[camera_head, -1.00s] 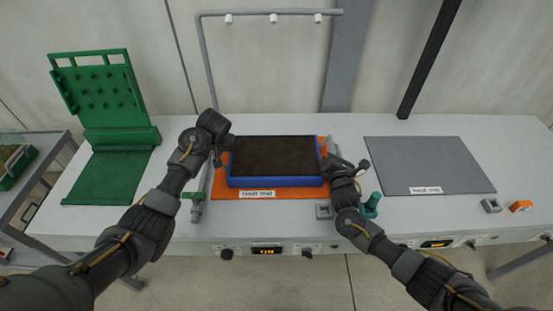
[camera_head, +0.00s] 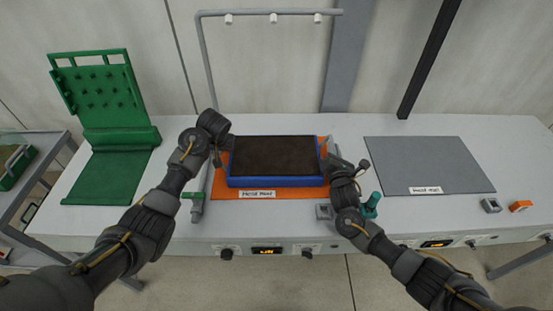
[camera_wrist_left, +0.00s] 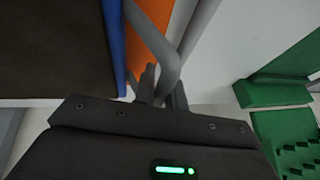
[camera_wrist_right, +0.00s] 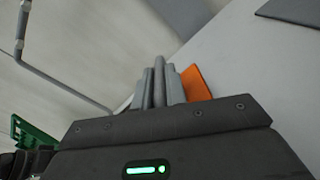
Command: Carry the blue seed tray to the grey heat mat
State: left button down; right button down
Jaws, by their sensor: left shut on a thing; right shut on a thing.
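The blue seed tray (camera_head: 275,182), filled with dark soil, is over the orange mat (camera_head: 275,194) at the middle of the bench; I see no clear gap beneath it. Its blue wall shows in the left wrist view (camera_wrist_left: 115,45). The grey heat mat (camera_head: 425,165) lies flat and empty to the right. My left gripper (camera_head: 220,158) is shut at the tray's left side, on a grey bar that looks like its handle. My right gripper (camera_head: 328,158) is shut at the right side, on a similar grey bar (camera_wrist_right: 160,80). The wrists partly hide both grips.
A grey pipe frame (camera_head: 270,12) with several small nozzles arches behind the tray. A green stand (camera_head: 105,95) is at the left. A teal-handled valve (camera_head: 371,203) is near my right wrist. A small orange box (camera_head: 520,206) is at the right.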

pick_arm(q)
jog(key=shift+r, duration=0.3)
pick_arm(e)
jog(key=shift+r, duration=0.2)
